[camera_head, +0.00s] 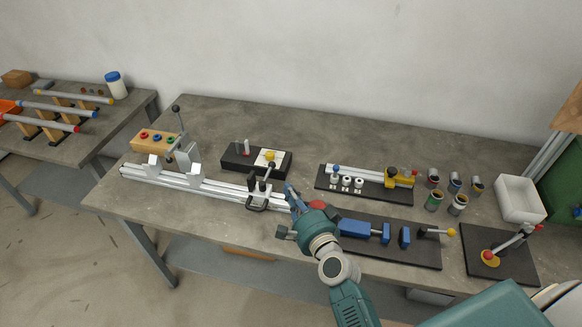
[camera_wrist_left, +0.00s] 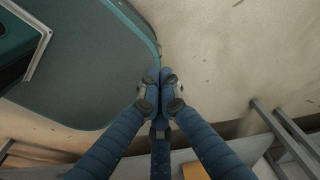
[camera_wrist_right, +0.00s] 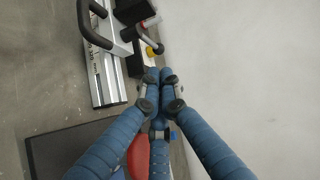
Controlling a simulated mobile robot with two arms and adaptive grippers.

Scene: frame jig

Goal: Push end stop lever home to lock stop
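The end stop (camera_head: 258,192) sits on the right part of the silver rail (camera_head: 222,189). It has a black loop handle (camera_head: 257,208) at the front and upright levers; a dark-ended lever (camera_head: 252,181) stands on it. In the right wrist view, the loop handle (camera_wrist_right: 95,22) and a grey lever (camera_wrist_right: 135,32) show at the upper left. My right gripper (camera_head: 289,188) is just right of the end stop and looks apart from it. Its fingertips (camera_wrist_right: 160,76) are together, with nothing seen between them. My left gripper (camera_wrist_left: 160,75) is shut and empty, away from the bench.
A black block (camera_head: 235,161) with a white plate and yellow knob stands behind the rail. A dark board with a blue vise (camera_head: 362,231) lies right of my right gripper. A clamp (camera_head: 181,150) with a tall lever stands at the rail's left.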

